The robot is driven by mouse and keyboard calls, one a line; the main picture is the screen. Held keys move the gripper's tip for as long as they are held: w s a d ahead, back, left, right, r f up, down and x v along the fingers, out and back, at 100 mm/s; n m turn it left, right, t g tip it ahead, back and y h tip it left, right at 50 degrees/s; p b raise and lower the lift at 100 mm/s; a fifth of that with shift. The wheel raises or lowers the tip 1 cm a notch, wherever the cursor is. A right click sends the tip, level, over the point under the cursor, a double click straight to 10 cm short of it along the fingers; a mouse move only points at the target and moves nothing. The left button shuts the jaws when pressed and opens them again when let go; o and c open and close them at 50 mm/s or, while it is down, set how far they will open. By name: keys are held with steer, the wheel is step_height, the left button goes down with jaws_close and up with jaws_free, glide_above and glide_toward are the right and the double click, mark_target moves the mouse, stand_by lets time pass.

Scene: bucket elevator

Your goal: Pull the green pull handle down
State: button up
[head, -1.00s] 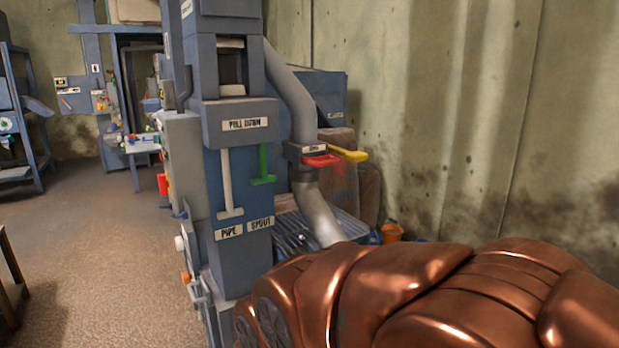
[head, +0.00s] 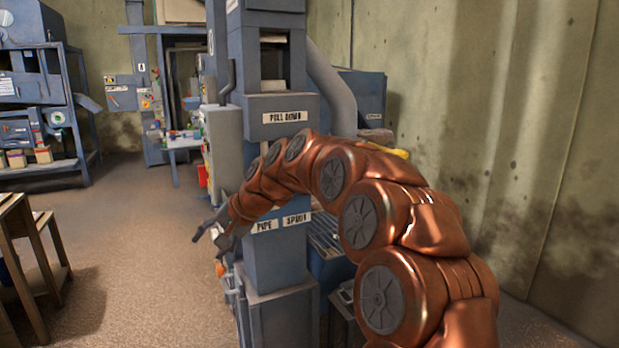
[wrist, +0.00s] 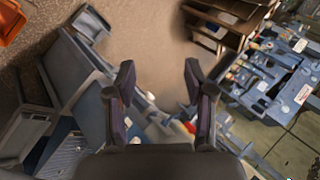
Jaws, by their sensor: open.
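The green pull handle is hidden in the head view behind my copper arm, which crosses the front of the blue-grey elevator column (head: 275,262). The column bears a PULL DOWN label (head: 285,117) above the arm and PIPE (head: 265,226) and SPOUT (head: 297,218) labels below it. My gripper (head: 208,228) is left of the column, near the height of the lower labels. In the wrist view my gripper (wrist: 160,92) is open, its two dark fingers apart with nothing between them. I cannot make out the green handle there.
A yellow handle (head: 393,152) shows past my arm, by the grey pipe (head: 335,90). A wooden table (head: 25,235) stands at the left and a blue rack (head: 40,120) behind it. A wall is at the right.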

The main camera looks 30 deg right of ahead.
steer(key=w+d+r+m+t+h+b, duration=0.2)
steer(key=w+d+m+t, duration=0.4)
steer(key=w+d, duration=1.25)
steer(key=w+d+m+t+h, duration=0.2)
steer(key=d+m+h, duration=0.1)
steer(key=d, duration=0.8)
steer(key=w+d+m+t+h, duration=0.1)
steer(key=d+m+t+h, duration=0.15)
steer(key=d, duration=0.95)
steer(key=shift+m+g, duration=0.35)
steer(key=shift+g, duration=0.1)
steer(key=p+x, duration=0.2)
steer(key=p, duration=0.1)
steer(key=p+x, duration=0.2)
steer(key=p, duration=0.1)
steer(key=p+x, duration=0.2)
steer(key=x, duration=0.1)
steer(key=shift+w+a+r+p, duration=0.1)
steer(key=shift+w+a+p, duration=0.05)
steer(key=shift+a+p, duration=0.2)
steer(key=shift+w+f+p, duration=0.25)
steer(key=shift+p, duration=0.3)
